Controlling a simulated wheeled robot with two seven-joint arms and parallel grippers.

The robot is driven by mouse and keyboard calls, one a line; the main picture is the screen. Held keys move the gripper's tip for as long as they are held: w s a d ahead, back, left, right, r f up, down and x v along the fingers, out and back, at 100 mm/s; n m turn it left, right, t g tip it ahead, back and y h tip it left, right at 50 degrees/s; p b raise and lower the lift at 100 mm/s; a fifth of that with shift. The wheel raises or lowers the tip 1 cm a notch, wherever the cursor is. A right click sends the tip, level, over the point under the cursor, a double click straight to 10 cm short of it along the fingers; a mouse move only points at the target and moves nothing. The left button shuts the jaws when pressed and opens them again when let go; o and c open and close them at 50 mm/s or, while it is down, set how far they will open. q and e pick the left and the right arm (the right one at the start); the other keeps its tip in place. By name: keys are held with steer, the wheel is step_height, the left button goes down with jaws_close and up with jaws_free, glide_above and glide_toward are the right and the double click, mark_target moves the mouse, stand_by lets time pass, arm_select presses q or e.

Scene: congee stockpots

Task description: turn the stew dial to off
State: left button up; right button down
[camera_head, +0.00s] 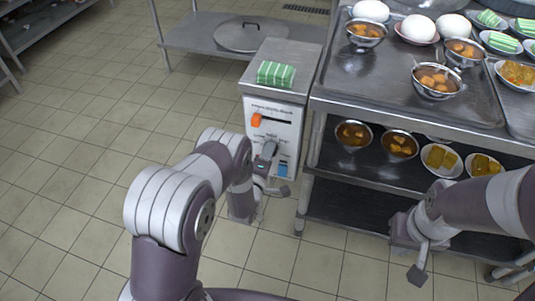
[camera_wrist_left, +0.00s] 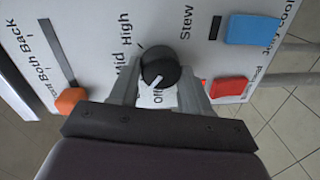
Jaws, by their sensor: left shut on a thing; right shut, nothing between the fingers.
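The stew dial (camera_wrist_left: 160,66) is a round black knob with a white pointer on the white control panel (camera_wrist_left: 100,30). My left gripper (camera_wrist_left: 157,85) is shut on the dial, one finger on each side. The pointer points down toward the "Off" label, partly crowded by the gripper; its exact alignment is hard to tell. "Mid", "High" and "Stew" are printed around the knob. In the head view my left gripper (camera_head: 266,160) is at the cabinet's front panel (camera_head: 285,125) and hides the dial. My right gripper (camera_head: 418,272) is shut and empty, low in front of the shelf.
The panel also has an orange slider (camera_wrist_left: 71,100), a blue switch (camera_wrist_left: 252,30) and a red switch (camera_wrist_left: 229,87). A green striped block (camera_head: 275,73) lies on the cabinet. At right, a steel rack (camera_head: 350,95) holds bowls and plates. Floor at left is clear.

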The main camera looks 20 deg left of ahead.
arm_select(q)
steer(key=shift+f+n+h, duration=0.1)
steer(key=shift+n+h, duration=0.05)
steer(key=shift+n, duration=1.55)
steer(key=shift+f+n+h, duration=0.1)
steer(key=shift+n+h, duration=0.05)
steer(key=shift+n, duration=1.55)
steer(key=shift+s, duration=0.1)
steer(key=o, duration=1)
steer(key=shift+o, duration=0.2)
steer(key=s+a+p, duration=0.1)
steer(key=s+p, duration=0.2)
steer(key=s, duration=0.9)
steer(key=shift+s+a+r, duration=0.15)
steer(key=shift+s+r, duration=0.1)
steer(key=shift+r, duration=0.15)
